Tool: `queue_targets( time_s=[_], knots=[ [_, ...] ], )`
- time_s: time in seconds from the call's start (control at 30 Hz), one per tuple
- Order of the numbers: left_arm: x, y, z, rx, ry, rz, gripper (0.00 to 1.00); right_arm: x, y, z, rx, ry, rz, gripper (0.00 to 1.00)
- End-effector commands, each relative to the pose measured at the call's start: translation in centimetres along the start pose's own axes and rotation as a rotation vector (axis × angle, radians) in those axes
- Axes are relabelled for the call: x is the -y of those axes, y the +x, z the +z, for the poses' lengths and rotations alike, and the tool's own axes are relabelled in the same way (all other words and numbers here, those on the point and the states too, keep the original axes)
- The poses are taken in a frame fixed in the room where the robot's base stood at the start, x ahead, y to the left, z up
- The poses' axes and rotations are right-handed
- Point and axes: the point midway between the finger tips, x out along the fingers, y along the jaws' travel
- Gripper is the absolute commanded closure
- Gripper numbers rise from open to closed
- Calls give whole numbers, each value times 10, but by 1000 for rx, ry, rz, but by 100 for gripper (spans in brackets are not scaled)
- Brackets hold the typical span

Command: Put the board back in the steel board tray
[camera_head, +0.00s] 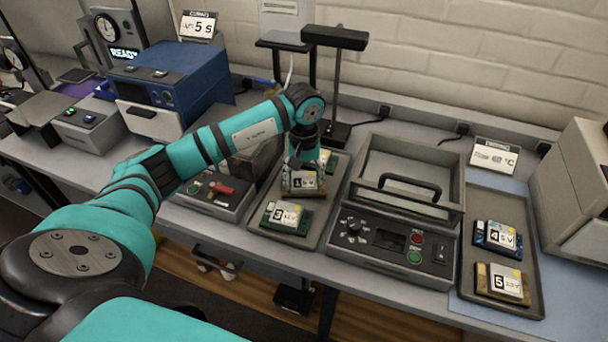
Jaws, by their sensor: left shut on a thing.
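My left gripper (305,164) points down over the grey metal tray (326,206) left of the machine with the black handle. It is shut on a brown board (302,186) with a white numbered label; the digit is partly unclear. The held board is at the middle of this tray, and I cannot tell whether it touches the tray floor. A green board labelled 3 (286,215) lies at the tray's front. Another green board (330,160) shows behind the gripper, partly hidden. My right gripper is not in view.
A second grey tray (495,204) on a blue mat at right holds a blue board labelled 4 (499,237) and a brown board labelled 5 (502,283). The handled machine (395,240) stands between the trays. A lamp stand (335,90) rises behind my gripper.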

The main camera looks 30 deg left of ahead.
Motion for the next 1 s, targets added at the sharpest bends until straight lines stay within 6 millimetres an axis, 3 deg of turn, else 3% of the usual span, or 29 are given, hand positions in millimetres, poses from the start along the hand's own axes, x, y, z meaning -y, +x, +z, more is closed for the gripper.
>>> queue_targets(
  time_s=[0.23,0.27,0.43,0.8,1.0],
  knots=[
    [0,3,0,-1,0,1,81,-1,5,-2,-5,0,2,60],
    [0,3,0,-1,-1,1,40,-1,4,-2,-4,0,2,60],
    [0,2,0,0,-1,1,18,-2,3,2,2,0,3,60],
    [0,-4,0,-1,0,1,18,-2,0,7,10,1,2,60],
    [-1,-36,-2,-6,0,5,18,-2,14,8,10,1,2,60]
  ],
)
